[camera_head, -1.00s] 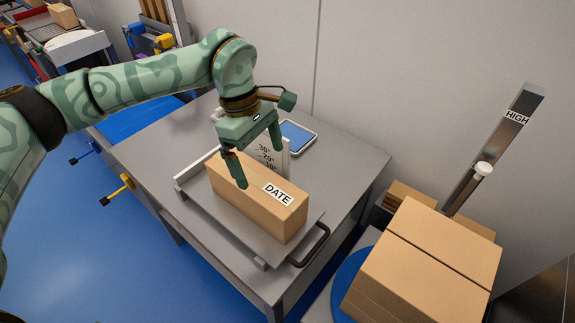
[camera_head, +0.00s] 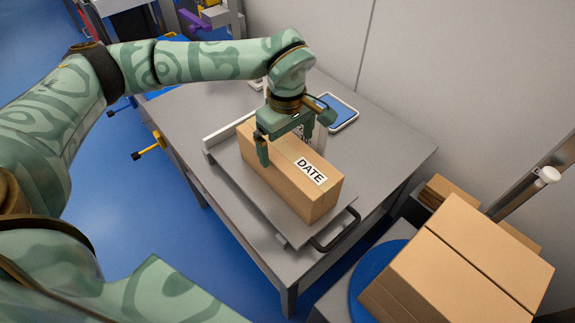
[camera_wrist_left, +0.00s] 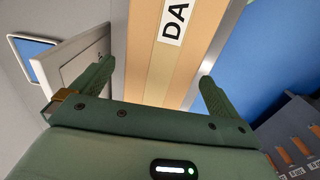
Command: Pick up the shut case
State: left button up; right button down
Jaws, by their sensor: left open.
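The shut case is a tan cardboard box (camera_head: 290,178) with a white DATE label, sitting on a grey tray (camera_head: 275,217) on the table. My left gripper (camera_head: 286,148) is over the far-left part of the case, with its fingers open. One finger shows in front of the near long side; the other is at the far side, partly hidden. In the left wrist view, the case (camera_wrist_left: 170,55) lies between the two fingers of the left gripper (camera_wrist_left: 157,72), and I cannot tell whether either touches it. My right gripper is not in view.
The grey table (camera_head: 385,150) holds a blue-screened tablet (camera_head: 338,112) behind the case. An upright white scale plate stands beside the case, mostly hidden. A larger carton (camera_head: 470,265) stands on a blue disc (camera_head: 368,272) at the lower right. A wall rises behind.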

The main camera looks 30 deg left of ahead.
aim_at(286, 149)
pick_arm(q)
notch_tip(286, 149, down, 4)
jog(key=shift+a+f+b, duration=0.1)
jog(key=shift+f+b, duration=0.1)
jog(key=shift+b, duration=0.5)
jog(key=shift+r, duration=0.15)
jog(key=c, duration=1.9)
jog(key=shift+r, duration=0.1)
jog(key=shift+c, duration=0.2)
jog(key=shift+r, duration=0.1)
